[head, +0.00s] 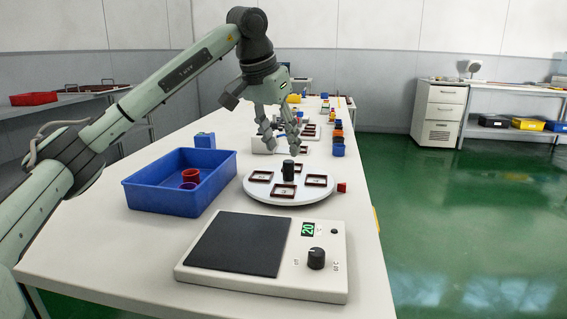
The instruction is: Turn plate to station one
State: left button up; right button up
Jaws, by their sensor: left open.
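The round white turntable plate (257,189) lies on the white table in the head view. It carries several dark red square frames, one of them a front frame (283,191), and a dark upright knob (288,170) stands near its middle. My left gripper (280,141) hangs over the far side of the plate, fingers pointing down. It is open, with nothing seen between its fingers. It looks apart from the knob, but the exact gap cannot be told. My right gripper is out of view.
A blue bin (165,194) with red round parts stands left of the plate. A white device (325,276) with a black pad, green display and dial sits in front. A small red cube (341,187) lies at the plate's right. Several coloured bins line the right edge farther back.

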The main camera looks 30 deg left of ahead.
aim_at(288, 162)
pick_arm(q)
jog(key=x, duration=0.6)
jog(key=shift+w+d+f, duration=0.15)
jog(key=shift+f, duration=0.2)
grip_shut()
